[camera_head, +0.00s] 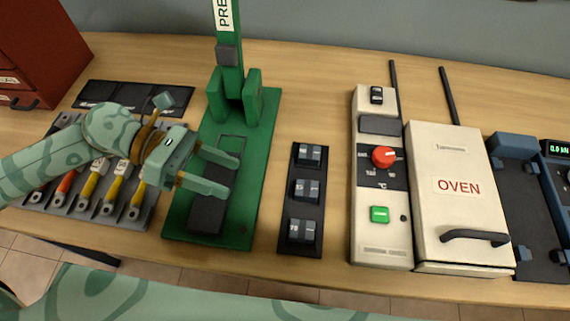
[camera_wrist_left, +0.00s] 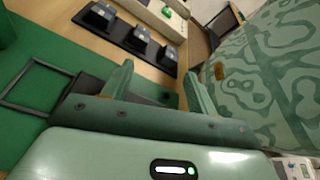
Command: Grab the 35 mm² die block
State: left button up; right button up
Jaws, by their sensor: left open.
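Three dark grey die blocks stand in a row on a black holder (camera_head: 289,215), each with small pale markings too small to read surely. In the head view these are the far block (camera_head: 310,154), the middle block (camera_head: 306,189) and the near block (camera_head: 302,229). The wrist view shows the same far block (camera_wrist_left: 101,15), middle block (camera_wrist_left: 141,36) and near block (camera_wrist_left: 168,57). My left gripper (camera_head: 234,175) is open and empty over the green press base, left of the holder, its fingers pointing toward the blocks. My right gripper is out of sight.
The green press (camera_head: 230,70) rises behind my left gripper. A cream control box (camera_head: 382,245) and the oven (camera_head: 450,150) stand right of the holder. A tool tray (camera_head: 75,205) lies under my left arm. Bare wood separates the holder from the control box.

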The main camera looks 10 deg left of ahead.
pick_arm(q)
jog(key=shift+w+f+m+t, duration=0.35)
jog(key=shift+w+m+t, duration=0.25)
jog(key=shift+m, duration=0.3)
jog(key=shift+w+d+r+m+y, duration=0.15)
jog(key=shift+m+y, duration=0.15)
jog(key=shift+m, duration=0.2)
jog(key=shift+d+m, duration=0.25)
jog(key=shift+m, duration=0.05)
send_near(312, 188)
jog(key=d+f, duration=0.1)
jog(key=s+d+f, duration=0.1)
jog(key=d, duration=0.1)
jog(key=shift+d+f, duration=0.15)
jog(key=shift+d, duration=0.35)
jog(key=x, duration=0.2)
jog(key=w+x, duration=0.1)
jog(key=x, duration=0.2)
jog(key=shift+r, duration=0.25)
jog(key=shift+s, duration=0.1)
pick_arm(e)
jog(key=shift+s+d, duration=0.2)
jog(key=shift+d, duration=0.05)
pick_arm(q)
jog(key=c, duration=1.3)
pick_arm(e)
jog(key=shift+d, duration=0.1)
